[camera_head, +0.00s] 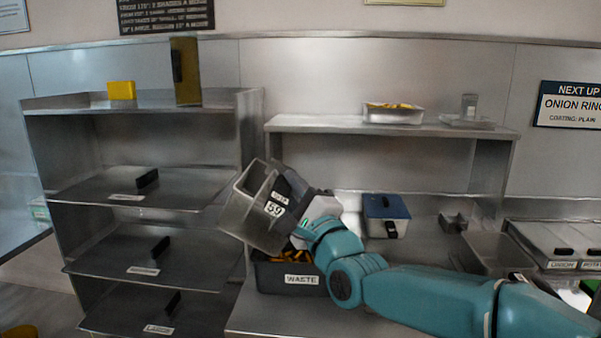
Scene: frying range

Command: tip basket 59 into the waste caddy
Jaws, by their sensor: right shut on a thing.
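Basket 59 (240,212), a grey bin with a "59" label, is held tilted in the air, its open side turned to the left. My right gripper (312,206), on the teal arm from the right, is shut on it at its right side; the basket partly hides the fingers. The dark waste caddy (290,288), labelled "WASTE", stands on the counter just below. Yellow-brown pieces show inside the caddy. The basket overlaps the caddy's left part in the picture and seems above it; I cannot tell whether they touch. The basket's inside looks empty where it shows. My left gripper is not in view.
A shelf rack (150,235) with black-handled trays stands at left. A blue-lidded box (386,213) and an open metal pan (497,250) are behind my right arm. A tray of yellow food (393,116) sits on the upper shelf (340,125).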

